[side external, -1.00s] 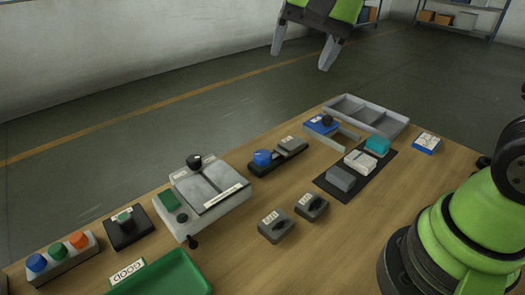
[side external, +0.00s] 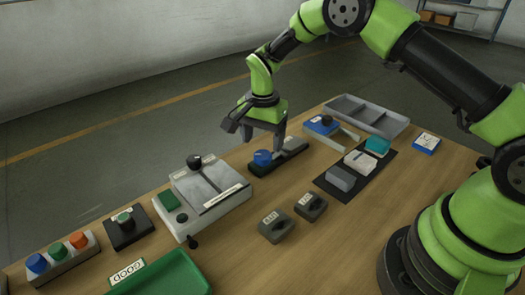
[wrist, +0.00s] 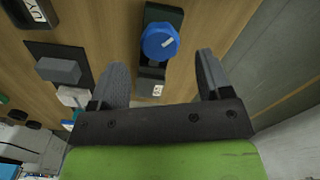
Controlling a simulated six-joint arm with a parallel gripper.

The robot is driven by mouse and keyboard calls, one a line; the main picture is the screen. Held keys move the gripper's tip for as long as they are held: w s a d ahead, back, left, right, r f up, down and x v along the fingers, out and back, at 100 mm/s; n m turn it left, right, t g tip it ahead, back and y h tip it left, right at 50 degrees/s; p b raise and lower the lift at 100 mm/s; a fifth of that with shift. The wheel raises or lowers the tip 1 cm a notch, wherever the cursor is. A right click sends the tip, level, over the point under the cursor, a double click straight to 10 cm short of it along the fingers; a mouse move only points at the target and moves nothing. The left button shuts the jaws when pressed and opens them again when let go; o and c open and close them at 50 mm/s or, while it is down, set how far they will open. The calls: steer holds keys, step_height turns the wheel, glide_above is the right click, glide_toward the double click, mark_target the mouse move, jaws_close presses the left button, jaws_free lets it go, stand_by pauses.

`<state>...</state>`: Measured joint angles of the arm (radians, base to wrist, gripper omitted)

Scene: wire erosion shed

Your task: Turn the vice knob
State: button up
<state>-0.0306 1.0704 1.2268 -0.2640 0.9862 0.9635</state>
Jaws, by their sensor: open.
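The vice (side external: 291,148) is a dark, narrow block with a grey part and a small white label, lying on the wooden bench. Its round blue knob (side external: 262,157) sits at its near-left end. In the wrist view the knob (wrist: 160,41) shows a white line on its face, tilted up to the right. My gripper (side external: 257,137) is open and empty, pointing down just above the knob. In the wrist view my gripper (wrist: 162,64) has its fingers apart, with the knob beyond the gap between them. I see no contact with the knob.
A grey-white device with a black knob (side external: 194,161) stands left of the vice. A blue block with a black knob (side external: 326,120) is close on the right. Two grey labelled blocks (side external: 275,227) (side external: 311,206) sit in front. A black mat (side external: 330,188) holds several blocks.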

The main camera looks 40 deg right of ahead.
mark_target(263, 154)
steer(key=shift+f, duration=2.05)
steer(key=c, duration=0.9)
